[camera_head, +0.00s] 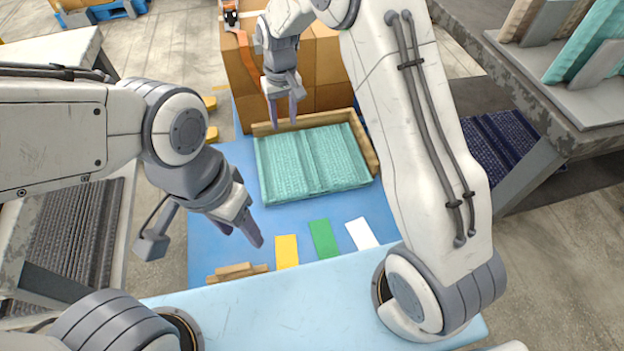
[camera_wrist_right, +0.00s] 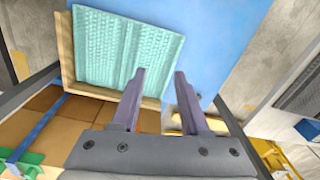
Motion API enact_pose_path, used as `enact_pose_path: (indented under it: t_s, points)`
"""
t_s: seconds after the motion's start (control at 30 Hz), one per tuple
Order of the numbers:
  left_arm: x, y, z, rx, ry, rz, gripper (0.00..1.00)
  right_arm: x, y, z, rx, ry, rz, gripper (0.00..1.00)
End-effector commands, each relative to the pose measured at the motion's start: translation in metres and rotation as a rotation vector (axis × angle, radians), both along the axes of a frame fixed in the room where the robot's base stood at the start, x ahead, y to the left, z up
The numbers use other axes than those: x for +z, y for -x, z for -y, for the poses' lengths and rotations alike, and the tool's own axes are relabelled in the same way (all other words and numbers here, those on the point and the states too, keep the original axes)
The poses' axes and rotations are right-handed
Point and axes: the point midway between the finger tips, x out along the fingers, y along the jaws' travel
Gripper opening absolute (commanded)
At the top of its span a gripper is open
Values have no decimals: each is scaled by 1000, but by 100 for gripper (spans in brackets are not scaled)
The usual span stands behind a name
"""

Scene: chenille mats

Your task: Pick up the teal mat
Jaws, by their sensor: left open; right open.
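The teal mat (camera_head: 312,160), ribbed and lying flat, rests on the blue table (camera_head: 212,262) against a wooden corner frame at its back and right edges. It also shows in the right wrist view (camera_wrist_right: 105,50). My right gripper (camera_head: 284,120) is open and empty above the mat's back left corner; its fingers (camera_wrist_right: 160,75) point toward the mat's edge in the wrist view, with one finger overlapping the mat. My left gripper (camera_head: 242,238) is open and empty in front of the mat's left front corner, over the blue table.
Yellow (camera_head: 287,251), green (camera_head: 323,238) and white (camera_head: 362,233) cards lie in front of the mat. A small wooden piece (camera_head: 236,273) lies at the table's front left. Cardboard boxes (camera_head: 322,75) stand behind. A grey shelf (camera_head: 560,110) with folded mats stands at right.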

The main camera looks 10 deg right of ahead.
Motion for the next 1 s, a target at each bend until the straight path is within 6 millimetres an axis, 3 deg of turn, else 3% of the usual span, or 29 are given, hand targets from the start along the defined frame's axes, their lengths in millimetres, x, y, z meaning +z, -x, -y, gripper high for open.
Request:
enact_pose_path:
  t_s: [0.03,0.1,0.2,0.3,0.4,0.67,1.0]
  points:
    - [-38,0,0,0,0,0,54,-63,-20,17,-40,5,-9,45]
    - [-59,0,0,0,0,0,54,-110,-41,36,-82,10,-11,45]
    - [-82,0,0,0,0,0,54,-167,-61,62,-131,16,-14,45]
    - [-96,0,0,0,0,0,54,-206,-73,81,-165,20,-15,45]
    - [-103,0,0,0,0,0,54,-227,-79,92,-184,22,-15,45]
    - [-112,0,0,0,1,1,54,-244,-81,96,-192,23,-15,45]
    - [-151,0,0,0,0,0,54,-289,-81,95,-190,23,-16,45]
